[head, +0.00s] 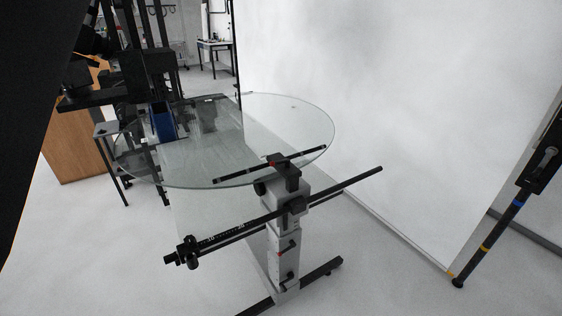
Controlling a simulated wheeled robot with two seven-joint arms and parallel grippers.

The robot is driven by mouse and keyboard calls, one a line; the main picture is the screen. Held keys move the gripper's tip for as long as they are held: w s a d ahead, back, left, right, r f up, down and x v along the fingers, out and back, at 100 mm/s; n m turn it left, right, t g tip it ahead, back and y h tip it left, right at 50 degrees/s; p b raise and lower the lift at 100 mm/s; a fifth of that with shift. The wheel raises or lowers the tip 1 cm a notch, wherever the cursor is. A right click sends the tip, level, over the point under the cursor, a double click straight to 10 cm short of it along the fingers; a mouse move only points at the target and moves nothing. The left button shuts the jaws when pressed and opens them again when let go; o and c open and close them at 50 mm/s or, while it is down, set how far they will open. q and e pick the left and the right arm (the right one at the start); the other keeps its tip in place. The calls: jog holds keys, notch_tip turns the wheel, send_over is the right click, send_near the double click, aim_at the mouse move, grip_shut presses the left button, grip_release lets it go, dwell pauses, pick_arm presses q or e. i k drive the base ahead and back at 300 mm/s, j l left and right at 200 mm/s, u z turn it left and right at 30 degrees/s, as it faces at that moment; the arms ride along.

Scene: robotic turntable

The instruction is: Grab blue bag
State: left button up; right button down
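A small upright blue object (162,124), which looks like the blue bag, stands on the round glass turntable (285,125) near its left side. One narrow side of it looks paler. Black rig parts rise just behind and to the left of it, and its top is close to them. A large black shape fills the left edge of the view; I cannot tell what it is. I can make out neither my left nor my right gripper in the head view.
A grey column stand (285,250) with long black rods (335,190) stands in front of the turntable. A wooden panel (70,140) is at the left. A striped black pole (495,235) stands at the right. A white backdrop (390,100) hangs behind. Much of the glass is bare.

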aim_at(163, 121)
jog(key=u, duration=1.45)
jog(key=i+j+u, duration=0.95)
jog(key=i+u, duration=0.6)
jog(key=i, duration=0.15)
jog(key=i+z, duration=0.25)
jog(key=i, duration=0.25)
jog(key=i+j+z, duration=0.1)
jog(key=i+z, duration=0.15)
jog(key=i, duration=0.3)
jog(key=i+j+z, duration=0.25)
jog(key=i, duration=0.25)
jog(key=i+l+z, duration=0.2)
jog(key=i+z, duration=0.25)
jog(key=i+l+z, duration=0.15)
jog(key=z, duration=0.25)
jog(key=i+z, duration=0.45)
jog(key=i+j+z, duration=0.2)
jog(key=i+z, duration=0.25)
jog(key=k, duration=0.1)
